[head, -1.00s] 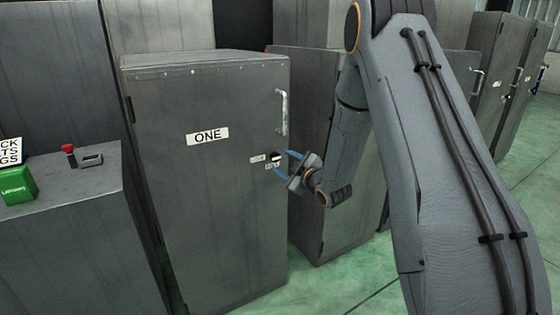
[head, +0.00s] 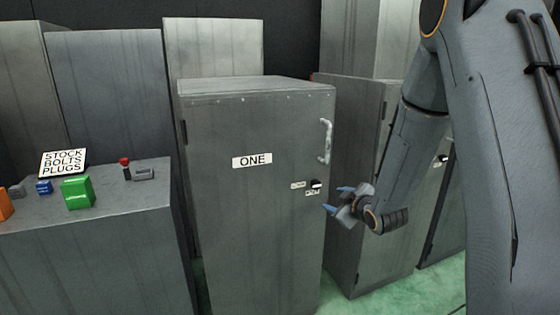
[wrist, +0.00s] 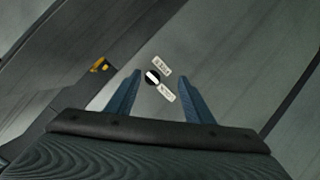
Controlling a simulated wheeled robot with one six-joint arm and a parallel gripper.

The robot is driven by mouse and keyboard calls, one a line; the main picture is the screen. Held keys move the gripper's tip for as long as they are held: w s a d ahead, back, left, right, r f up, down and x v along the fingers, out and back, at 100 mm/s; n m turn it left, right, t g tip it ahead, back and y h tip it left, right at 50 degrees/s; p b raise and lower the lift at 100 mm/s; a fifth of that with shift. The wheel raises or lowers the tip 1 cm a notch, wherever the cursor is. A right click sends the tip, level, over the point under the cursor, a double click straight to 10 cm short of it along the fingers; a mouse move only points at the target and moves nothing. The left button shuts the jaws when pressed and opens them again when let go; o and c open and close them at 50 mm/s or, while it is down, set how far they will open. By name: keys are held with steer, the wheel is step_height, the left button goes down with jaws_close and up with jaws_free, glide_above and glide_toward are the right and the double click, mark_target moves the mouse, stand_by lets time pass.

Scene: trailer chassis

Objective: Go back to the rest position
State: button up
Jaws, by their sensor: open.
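My gripper (head: 336,200) is open and empty, with two blue fingers apart. In the head view it is in front of the right edge of the grey cabinet labelled ONE (head: 250,215), just right of and below its small dark knob (head: 316,184). In the wrist view the fingers (wrist: 160,98) frame the same knob (wrist: 152,77) with its white bar and two small labels. The fingertips look apart from the knob; the exact gap cannot be told. The cabinet door looks shut, with a pale vertical handle (head: 326,141).
A grey bench (head: 120,230) on the left carries a STOCK BOLTS PLUGS sign (head: 63,163), a green block (head: 77,193), a blue block (head: 44,187) and a red-topped lever (head: 125,168). More grey cabinets (head: 370,245) stand close on the right. Green floor (head: 350,300) shows in front.

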steer(key=s+a+r+m+g+h+p, duration=0.1)
steer(key=s+r+m+g+p, duration=0.1)
steer(key=s, duration=1)
steer(key=s+a+r+m+g+p, duration=0.1)
steer(key=s+m+g, duration=0.3)
steer(key=s, duration=0.9)
steer(key=s+a+r+m+g+h+p, duration=0.1)
steer(key=s+r+m+g+p, duration=0.3)
steer(key=s, duration=0.9)
steer(key=g, duration=0.3)
steer(key=shift+a+h, duration=0.15)
steer(key=shift+h, duration=0.15)
